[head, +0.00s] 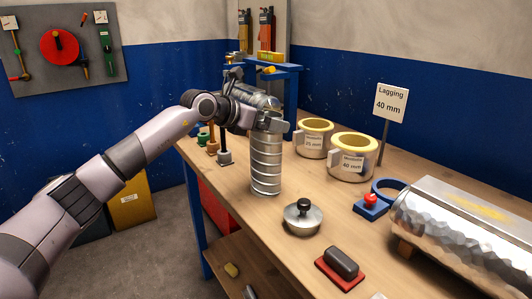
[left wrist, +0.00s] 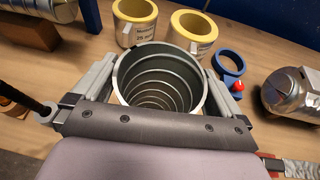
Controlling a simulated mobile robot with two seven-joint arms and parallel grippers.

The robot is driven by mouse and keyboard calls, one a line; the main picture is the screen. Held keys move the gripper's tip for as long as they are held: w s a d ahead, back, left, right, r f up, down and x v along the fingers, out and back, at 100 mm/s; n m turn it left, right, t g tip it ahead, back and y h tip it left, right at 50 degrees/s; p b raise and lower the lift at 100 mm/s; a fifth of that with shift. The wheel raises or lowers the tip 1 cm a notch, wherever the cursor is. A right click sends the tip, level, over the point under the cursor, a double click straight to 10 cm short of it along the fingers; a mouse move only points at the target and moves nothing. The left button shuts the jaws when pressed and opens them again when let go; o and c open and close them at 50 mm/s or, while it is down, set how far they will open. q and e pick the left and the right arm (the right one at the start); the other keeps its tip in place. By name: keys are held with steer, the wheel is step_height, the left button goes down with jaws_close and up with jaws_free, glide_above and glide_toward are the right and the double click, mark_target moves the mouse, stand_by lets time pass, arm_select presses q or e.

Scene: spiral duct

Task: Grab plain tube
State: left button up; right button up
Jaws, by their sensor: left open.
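A silvery tube (head: 266,168) with ridges round it stands upright on the wooden bench. My left gripper (head: 268,122) is at its top end. In the left wrist view, the tube's open mouth (left wrist: 150,60) lies between the two spread fingers of the left gripper (left wrist: 160,72), and its ridged inside shows. The gripper is open, with one finger on each side of the rim; I cannot tell whether they touch it. Another shiny cylinder (head: 258,96) lies behind the gripper, partly hidden by it. My right gripper is not in view.
Two yellow-rimmed insulated cups (head: 314,140) (head: 352,158) stand behind the tube, near the Lagging sign (head: 391,103). A lidded metal disc (head: 303,217), a red-based block (head: 340,268), a blue ring clamp (head: 371,205) and a large foil-clad cylinder (head: 465,235) occupy the bench's right part.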

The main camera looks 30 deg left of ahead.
arm_select(q)
steer(key=c, duration=1.3)
steer(key=shift+r, duration=0.1)
